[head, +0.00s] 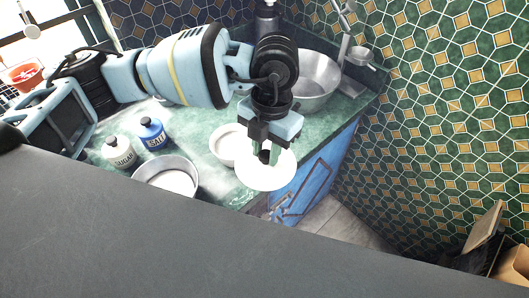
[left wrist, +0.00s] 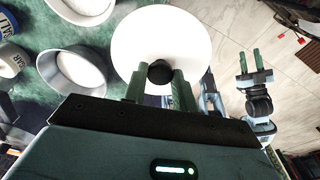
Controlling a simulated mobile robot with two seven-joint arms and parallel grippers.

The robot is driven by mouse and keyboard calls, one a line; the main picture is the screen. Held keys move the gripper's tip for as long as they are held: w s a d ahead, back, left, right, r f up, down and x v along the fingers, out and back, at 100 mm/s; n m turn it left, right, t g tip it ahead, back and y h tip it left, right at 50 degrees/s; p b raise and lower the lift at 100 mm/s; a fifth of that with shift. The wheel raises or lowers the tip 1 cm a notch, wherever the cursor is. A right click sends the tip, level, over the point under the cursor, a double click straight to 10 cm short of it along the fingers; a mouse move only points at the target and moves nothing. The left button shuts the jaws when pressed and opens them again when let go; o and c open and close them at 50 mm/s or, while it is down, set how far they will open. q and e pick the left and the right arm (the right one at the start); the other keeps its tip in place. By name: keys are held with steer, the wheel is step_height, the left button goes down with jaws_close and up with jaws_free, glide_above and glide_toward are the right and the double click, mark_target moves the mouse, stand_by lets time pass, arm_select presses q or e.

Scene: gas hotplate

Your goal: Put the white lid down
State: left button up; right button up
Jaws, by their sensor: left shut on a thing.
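The white lid (head: 262,178) is a round disc with a dark knob. My left gripper (head: 264,154) is shut on the knob and holds the lid over the front edge of the green counter. In the left wrist view the lid (left wrist: 160,38) fills the top middle, and its knob (left wrist: 160,74) sits between the green fingers. My right gripper (left wrist: 250,60) shows at the right of that view, its two fingers apart and empty, over the floor.
A round white-filled pot (head: 224,148) stands on the counter left of the lid. A larger pot (head: 165,170), a sugar jar (head: 119,152) and a blue salt jar (head: 152,134) stand further left. A metal sink basin (head: 318,85) is behind. Floor lies right of the blue cabinet (head: 318,180).

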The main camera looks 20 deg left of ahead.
mark_target(249, 150)
arm_select(q)
steer(key=shift+f, duration=0.1)
